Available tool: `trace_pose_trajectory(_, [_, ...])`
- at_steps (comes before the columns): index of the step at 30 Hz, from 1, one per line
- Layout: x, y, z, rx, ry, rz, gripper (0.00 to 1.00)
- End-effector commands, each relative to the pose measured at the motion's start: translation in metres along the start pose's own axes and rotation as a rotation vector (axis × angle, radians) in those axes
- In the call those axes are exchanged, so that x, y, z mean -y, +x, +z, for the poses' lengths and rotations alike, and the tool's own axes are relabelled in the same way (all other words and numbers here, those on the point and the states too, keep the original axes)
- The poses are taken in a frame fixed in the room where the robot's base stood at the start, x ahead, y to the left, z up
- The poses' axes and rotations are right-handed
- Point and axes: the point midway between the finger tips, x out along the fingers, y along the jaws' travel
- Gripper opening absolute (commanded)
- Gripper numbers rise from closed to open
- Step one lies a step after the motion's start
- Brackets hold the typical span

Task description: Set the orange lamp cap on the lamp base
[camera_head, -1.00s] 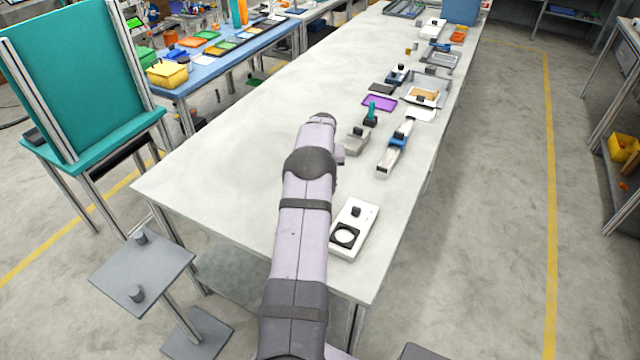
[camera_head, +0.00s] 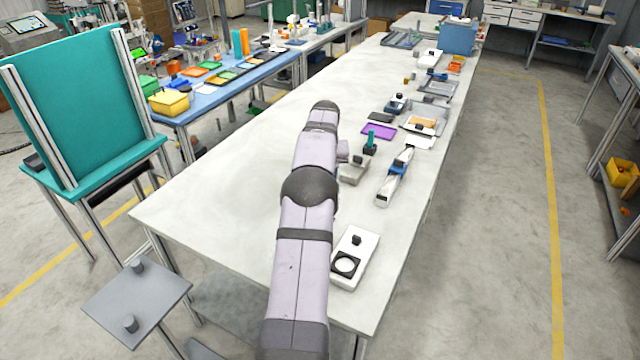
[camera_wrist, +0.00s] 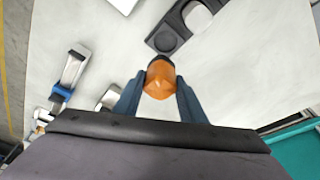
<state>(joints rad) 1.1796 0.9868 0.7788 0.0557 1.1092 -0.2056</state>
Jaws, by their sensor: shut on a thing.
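The orange lamp cap (camera_wrist: 159,81) is between the dark blue fingertips of my gripper (camera_wrist: 159,90) in the wrist view. My gripper is shut on it. A dark part shows at the cap's far edge. A dark grey base (camera_wrist: 165,40) with a round recess lies just beyond the cap, and a rounded white part (camera_wrist: 198,17) sits on its other end. It looks like the lamp base. The cap appears apart from the recess, but its height above the table is hard to tell. In the head view my arm hides the gripper, the cap and this base.
A white device (camera_head: 368,243) with a black knob lies right of my arm. A grey block (camera_head: 353,172), a blue and silver slide (camera_head: 394,180) and a purple tray (camera_head: 379,131) lie farther along the table. The table's left half (camera_head: 230,190) is clear.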

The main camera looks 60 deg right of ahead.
Motion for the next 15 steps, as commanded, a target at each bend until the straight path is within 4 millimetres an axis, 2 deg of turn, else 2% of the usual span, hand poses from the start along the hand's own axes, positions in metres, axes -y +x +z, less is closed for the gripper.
trace_pose_trajectory(1, [-0.002,-0.012,-0.005,-0.003,0.003,0.002,0.14])
trace_pose_trajectory(9, [-0.011,-0.048,-0.018,-0.002,0.015,0.005,0.14])
trace_pose_trajectory(13, [-0.015,-0.072,-0.020,-0.001,0.022,0.007,0.14])
trace_pose_trajectory(15, [-0.016,-0.077,-0.018,0.001,0.025,0.007,0.14])
